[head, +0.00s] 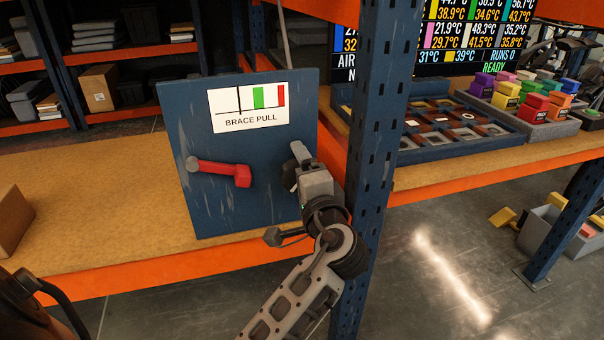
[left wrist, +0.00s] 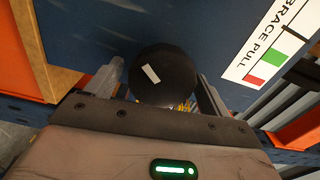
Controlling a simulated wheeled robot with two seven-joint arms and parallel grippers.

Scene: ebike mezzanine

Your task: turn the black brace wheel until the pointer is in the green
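The black brace wheel (left wrist: 163,77), a round knob with a white mark, stands out from the blue panel in the left wrist view. In the head view my gripper hides most of it. My left gripper (head: 297,167) is at the panel's right side. In the left wrist view the gripper's fingers (left wrist: 160,88) stand on either side of the wheel, with a small gap showing at the left finger. The gauge (head: 248,107), labelled BRACE PULL, has a green and a red band. Its black pointer (head: 239,100) stands in the white, left of the green. My right gripper is not in view.
A red handle (head: 222,171) sticks out of the blue panel (head: 215,215), left of my gripper. A blue rack post (head: 378,150) stands close on the right of my arm. A cardboard box (head: 12,222) sits at the bench's left. The bench top (head: 90,180) between is clear.

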